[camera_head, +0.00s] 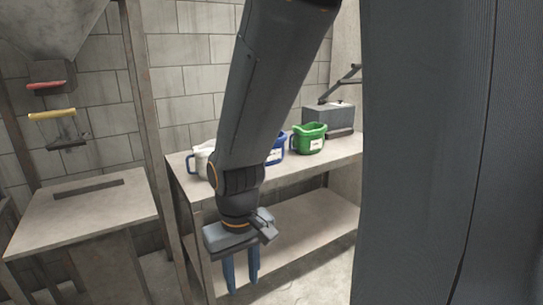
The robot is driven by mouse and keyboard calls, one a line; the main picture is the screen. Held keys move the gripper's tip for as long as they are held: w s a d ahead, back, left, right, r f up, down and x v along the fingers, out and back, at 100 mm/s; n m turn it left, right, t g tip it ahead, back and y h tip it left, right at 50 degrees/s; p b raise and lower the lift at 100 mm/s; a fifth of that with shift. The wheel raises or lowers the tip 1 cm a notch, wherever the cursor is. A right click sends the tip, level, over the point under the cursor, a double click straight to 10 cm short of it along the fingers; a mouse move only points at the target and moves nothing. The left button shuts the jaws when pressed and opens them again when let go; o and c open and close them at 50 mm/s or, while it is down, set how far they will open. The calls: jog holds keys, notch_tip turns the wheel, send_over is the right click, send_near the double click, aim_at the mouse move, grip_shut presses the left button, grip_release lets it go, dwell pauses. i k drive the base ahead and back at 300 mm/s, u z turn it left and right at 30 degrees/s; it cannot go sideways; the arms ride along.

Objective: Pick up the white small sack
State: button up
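A white sack-like container (202,160) stands on the table top at its left end. A dark loop shows on its left side, and my arm hides its right part. My gripper (241,285) hangs in front of the table, lower in the picture than the white sack and to its right. Its two blue-grey fingers point down with a gap between them, and nothing shows in the gap.
A blue sack (276,152) and a green sack (308,139) with labels stand farther right on the table (340,149). A grey box-shaped device (330,117) is behind them. The lower shelf (300,232) looks bare. A metal stand (85,212) is at left.

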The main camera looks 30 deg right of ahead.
aim_at(210, 161)
jog(key=u, duration=0.65)
jog(key=i, duration=0.55)
jog(key=z, duration=1.65)
